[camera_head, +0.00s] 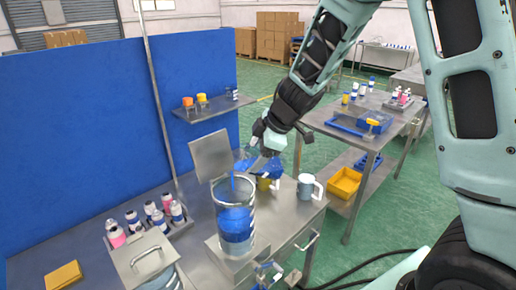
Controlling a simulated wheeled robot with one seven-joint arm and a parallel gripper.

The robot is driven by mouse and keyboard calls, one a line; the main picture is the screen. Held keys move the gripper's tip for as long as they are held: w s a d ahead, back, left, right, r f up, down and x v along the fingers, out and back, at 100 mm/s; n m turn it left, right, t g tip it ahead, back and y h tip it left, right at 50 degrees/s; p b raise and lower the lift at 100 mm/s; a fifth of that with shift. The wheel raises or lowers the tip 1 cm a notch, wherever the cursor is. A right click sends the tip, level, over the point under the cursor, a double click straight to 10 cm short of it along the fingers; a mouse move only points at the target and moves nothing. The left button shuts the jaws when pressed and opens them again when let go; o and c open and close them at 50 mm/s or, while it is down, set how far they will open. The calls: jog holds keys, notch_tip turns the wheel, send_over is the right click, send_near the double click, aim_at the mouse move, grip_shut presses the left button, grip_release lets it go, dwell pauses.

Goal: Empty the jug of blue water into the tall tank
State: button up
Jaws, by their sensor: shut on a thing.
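The tall clear tank (234,236) stands near the middle of the metal bench and holds blue water in its lower part. My gripper (262,152) is above and just right of the tank, shut on the clear jug (243,158). The jug is tipped over toward the tank, with blue water still showing in it at the right. A thin blue stream runs down from the jug into the tank's open mouth. The gripper's fingertips and the grip on the jug are small and partly hidden.
A white-grey mug (306,187) and a yellowish mug (264,183) stand right of the tank. A blue partition (90,140) rises behind. A second table (340,138) with a blue tray is at right.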

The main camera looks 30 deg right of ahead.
aim_at(236, 169)
jog(key=shift+w+a+f+g+h+p, duration=0.15)
jog(key=shift+a+h+p, duration=0.3)
jog(key=shift+p, duration=1.35)
jog(key=shift+w+a+r+g+h+p, duration=0.15)
jog(key=shift+h+p, duration=0.4)
jog(key=shift+p, duration=1.2)
jog(key=shift+s+a+f, duration=0.1)
jog(key=shift+a+f, duration=0.15)
jog(key=shift+a, duration=0.05)
jog(key=shift+w+a+f+n+g+h, duration=0.2)
jog(key=shift+a+h, duration=0.25)
jog(key=shift+h, duration=0.25)
jog(key=shift+w+a+f+n+g+h, duration=0.1)
jog(key=shift+a+n+g+h, duration=0.1)
jog(key=shift+a+h, duration=0.35)
jog(key=shift+w+a+r+g+h, duration=0.2)
jog(key=shift+a+h, duration=0.25)
jog(key=shift+h, duration=0.3)
jog(key=shift+w+a+r+g+h, duration=0.15)
jog(key=shift+a+h, duration=0.3)
jog(key=shift+h, duration=0.25)
jog(key=shift+w+a+n+h, duration=0.1)
jog(key=shift+a+n+h, duration=0.2)
jog(key=shift+a+h, duration=0.15)
jog(key=shift+a+h, duration=0.15)
jog(key=shift+h, duration=0.1)
jog(key=shift+g, duration=0.25)
